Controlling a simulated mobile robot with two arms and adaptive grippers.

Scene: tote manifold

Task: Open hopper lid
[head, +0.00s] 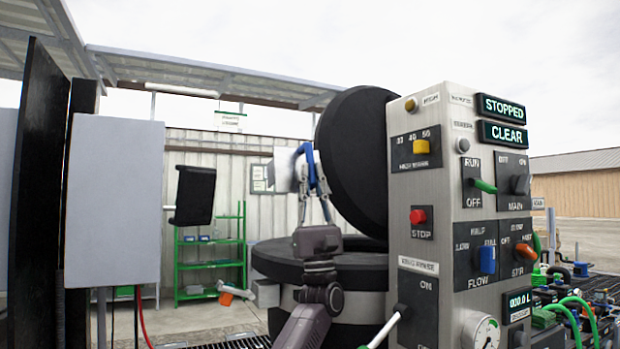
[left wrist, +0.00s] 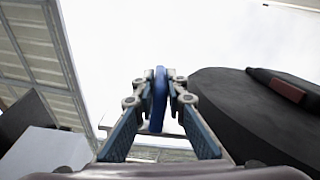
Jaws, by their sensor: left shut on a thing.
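The hopper lid (head: 352,135), a thick black disc, stands steeply tilted up from the hopper. The black hopper rim (head: 278,262) shows below it, partly hidden by my left arm and the control panel. My left gripper (head: 314,180) points upward at the lid's left side, shut on a blue handle (head: 307,155). In the left wrist view the blue handle (left wrist: 158,98) sits between the two fingertips (left wrist: 159,84). The lid's dark disc (left wrist: 245,115) is to their right there. How the handle joins the lid is not clear. My right gripper is not in view.
A control panel (head: 455,150) with several knobs, switches and "STOPPED" and "CLEAR" displays stands right of the lid. A grey box (head: 115,200) and a dark panel (head: 193,195) are at left. A green shelf (head: 210,265) stands behind. Hoses (head: 575,315) lie at lower right.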

